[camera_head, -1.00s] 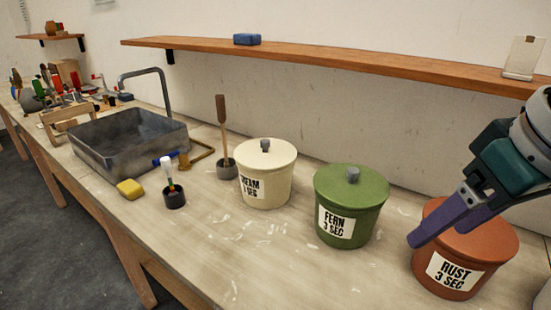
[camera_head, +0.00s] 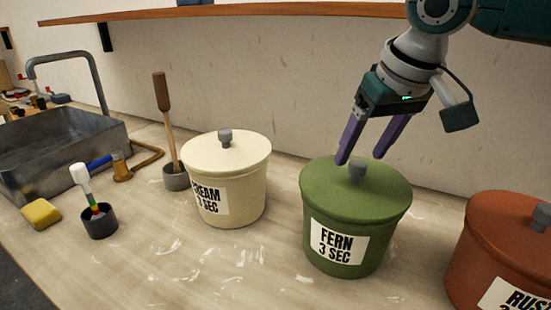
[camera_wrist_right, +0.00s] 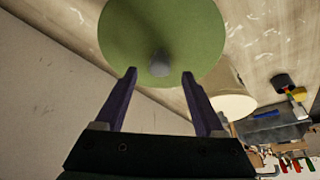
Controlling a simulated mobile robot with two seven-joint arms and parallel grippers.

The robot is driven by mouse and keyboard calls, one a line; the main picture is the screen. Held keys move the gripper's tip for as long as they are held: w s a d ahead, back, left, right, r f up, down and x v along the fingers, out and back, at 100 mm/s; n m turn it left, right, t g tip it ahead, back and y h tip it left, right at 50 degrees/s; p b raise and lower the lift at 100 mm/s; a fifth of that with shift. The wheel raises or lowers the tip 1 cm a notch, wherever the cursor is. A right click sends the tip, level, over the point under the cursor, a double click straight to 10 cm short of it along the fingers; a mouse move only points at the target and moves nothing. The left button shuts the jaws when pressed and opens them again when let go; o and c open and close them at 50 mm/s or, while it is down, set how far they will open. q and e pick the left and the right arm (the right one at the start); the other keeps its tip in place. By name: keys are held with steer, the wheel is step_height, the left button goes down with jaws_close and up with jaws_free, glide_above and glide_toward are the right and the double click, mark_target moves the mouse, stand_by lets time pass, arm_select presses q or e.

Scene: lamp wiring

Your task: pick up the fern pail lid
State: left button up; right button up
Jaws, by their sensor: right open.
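The fern pail (camera_head: 340,247) is green with a white "FERN 3 SEC" label and stands on the bench. Its green lid (camera_head: 328,184) is on the pail, with a grey knob (camera_head: 357,170) in the middle. My right gripper (camera_head: 360,160) is open, its purple fingers pointing down at the back of the lid, close to the knob. In the right wrist view the lid (camera_wrist_right: 165,25) lies ahead of the fingers, and the knob (camera_wrist_right: 159,64) sits just beyond the gap between the fingertips. Nothing is between the fingers. My left gripper is not in view.
The cream pail (camera_head: 232,197) with its lid stands left of the fern pail, and the rust pail (camera_head: 490,255) stands right of it. A wooden shelf (camera_head: 270,12) runs along the wall behind. A sink (camera_head: 60,150) and a yellow sponge (camera_head: 41,214) are at left.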

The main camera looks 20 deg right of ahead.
mark_target(358, 162)
steer(key=x, duration=0.3)
steer(key=shift+s+f, duration=0.1)
steer(key=shift+f, duration=0.15)
jaws_close()
stand_by(0.5)
